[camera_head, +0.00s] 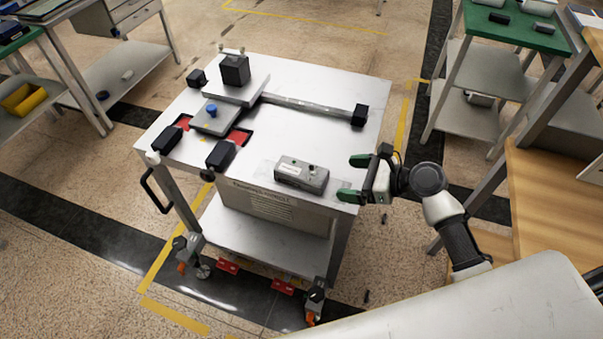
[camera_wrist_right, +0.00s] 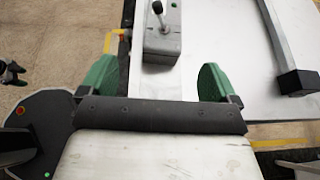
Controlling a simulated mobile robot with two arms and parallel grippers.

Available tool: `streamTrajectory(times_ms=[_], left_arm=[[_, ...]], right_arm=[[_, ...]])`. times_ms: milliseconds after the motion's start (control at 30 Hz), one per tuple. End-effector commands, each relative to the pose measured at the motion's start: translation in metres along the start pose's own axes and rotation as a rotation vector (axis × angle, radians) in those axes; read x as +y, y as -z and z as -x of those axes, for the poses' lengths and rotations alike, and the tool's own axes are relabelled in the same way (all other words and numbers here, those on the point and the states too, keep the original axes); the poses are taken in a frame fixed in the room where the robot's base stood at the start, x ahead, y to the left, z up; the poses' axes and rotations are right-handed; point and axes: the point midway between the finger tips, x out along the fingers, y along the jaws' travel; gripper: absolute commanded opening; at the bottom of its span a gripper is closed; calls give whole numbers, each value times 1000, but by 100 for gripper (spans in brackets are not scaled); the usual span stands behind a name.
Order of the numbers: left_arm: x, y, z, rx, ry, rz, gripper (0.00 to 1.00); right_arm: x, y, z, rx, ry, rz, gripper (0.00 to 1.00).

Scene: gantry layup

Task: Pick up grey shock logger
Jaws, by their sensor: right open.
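The grey shock logger (camera_head: 302,174) is a grey box with a white label, lying on the white cart top (camera_head: 330,110) near its front right corner. It also shows in the right wrist view (camera_wrist_right: 160,45), with a dark-tipped post standing on it. My right gripper (camera_head: 354,178) is open and empty, just right of the logger, its green fingers pointing toward it. In the right wrist view the green fingers (camera_wrist_right: 156,82) stand wide apart, with the logger ahead of them and between their lines.
The cart also bears a metal bar (camera_head: 310,104) with a black end block, a black box (camera_head: 235,69) on a grey plate, and black blocks by red patches at the left. A wooden bench (camera_head: 550,190) stands right of my arm. A green-topped table (camera_head: 515,30) is behind.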

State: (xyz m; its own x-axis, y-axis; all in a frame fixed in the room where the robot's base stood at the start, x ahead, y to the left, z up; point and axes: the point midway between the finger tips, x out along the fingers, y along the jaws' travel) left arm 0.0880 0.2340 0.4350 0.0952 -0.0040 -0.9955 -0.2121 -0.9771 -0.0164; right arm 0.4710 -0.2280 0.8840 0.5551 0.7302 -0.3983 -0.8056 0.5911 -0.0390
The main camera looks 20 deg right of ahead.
Motion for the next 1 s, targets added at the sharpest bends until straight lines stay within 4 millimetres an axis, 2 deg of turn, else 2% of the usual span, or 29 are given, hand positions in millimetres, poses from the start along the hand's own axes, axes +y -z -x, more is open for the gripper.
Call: streamTrajectory(times_ms=[133, 400, 567, 800, 1000], left_arm=[[0, -7, -2, -3, 0, -1, 61], [0, -7, -1, -4, 0, -1, 61], [0, -7, 0, -4, 0, -1, 61], [0, -7, 2, -4, 0, -1, 61], [0, -6, 2, -4, -1, -1, 61]], right_arm=[[-6, -3, -9, -21, 6, -51, 92], [-6, -4, -49, -19, 6, -49, 92], [-5, -3, -60, -18, 5, -48, 92], [-6, -2, -95, -19, 5, -48, 92], [-6, -2, -108, -17, 5, -46, 92]])
